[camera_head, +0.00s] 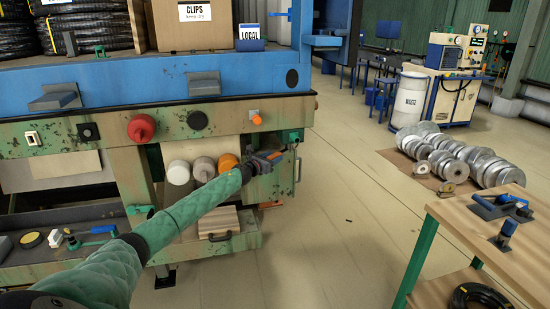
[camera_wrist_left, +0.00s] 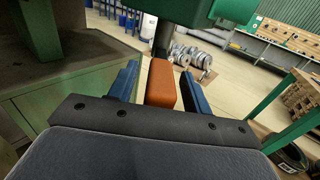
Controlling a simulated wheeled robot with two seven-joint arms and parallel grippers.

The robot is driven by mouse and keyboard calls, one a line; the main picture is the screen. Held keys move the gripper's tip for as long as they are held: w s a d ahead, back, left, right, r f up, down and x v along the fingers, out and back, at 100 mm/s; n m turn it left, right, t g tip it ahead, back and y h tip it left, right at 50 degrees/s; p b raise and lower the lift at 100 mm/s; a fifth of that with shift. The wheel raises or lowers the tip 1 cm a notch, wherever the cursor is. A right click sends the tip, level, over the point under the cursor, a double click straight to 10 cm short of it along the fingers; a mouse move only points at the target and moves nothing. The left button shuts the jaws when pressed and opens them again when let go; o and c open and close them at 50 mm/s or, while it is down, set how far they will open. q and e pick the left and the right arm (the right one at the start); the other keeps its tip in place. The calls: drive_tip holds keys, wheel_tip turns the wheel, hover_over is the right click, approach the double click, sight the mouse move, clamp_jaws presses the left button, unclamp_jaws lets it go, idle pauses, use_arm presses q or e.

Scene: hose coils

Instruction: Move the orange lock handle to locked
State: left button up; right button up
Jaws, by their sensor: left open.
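The orange lock handle (camera_wrist_left: 161,82) shows in the left wrist view as a rounded block on a dark shaft below a green housing (camera_wrist_left: 188,10). My left gripper (camera_wrist_left: 160,74) is open, with one blue finger on each side of the handle. Small gaps show between the handle and both fingers. In the head view my left gripper (camera_head: 267,160) is at the right end of the workbench front, below a green fitting (camera_head: 292,136). There it largely hides the handle. My right gripper is in neither view.
The green workbench (camera_head: 60,137) has a red knob (camera_head: 141,129) and an orange knob (camera_head: 257,118) on its front. Rollers (camera_head: 203,168) lie in the opening below. A wooden table (camera_head: 470,215) stands at right. Open floor (camera_head: 335,215) lies between.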

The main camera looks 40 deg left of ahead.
use_arm(q)
drive_tip(key=shift+s+a+b, duration=0.2)
drive_tip(key=shift+s+b, duration=0.15)
drive_tip(key=shift+s, duration=2.45)
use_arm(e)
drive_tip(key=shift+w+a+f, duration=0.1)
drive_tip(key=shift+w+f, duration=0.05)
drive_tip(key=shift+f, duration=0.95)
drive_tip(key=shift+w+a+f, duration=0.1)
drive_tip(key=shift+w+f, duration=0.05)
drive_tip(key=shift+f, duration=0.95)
use_arm(q)
drive_tip(key=shift+c, duration=0.4)
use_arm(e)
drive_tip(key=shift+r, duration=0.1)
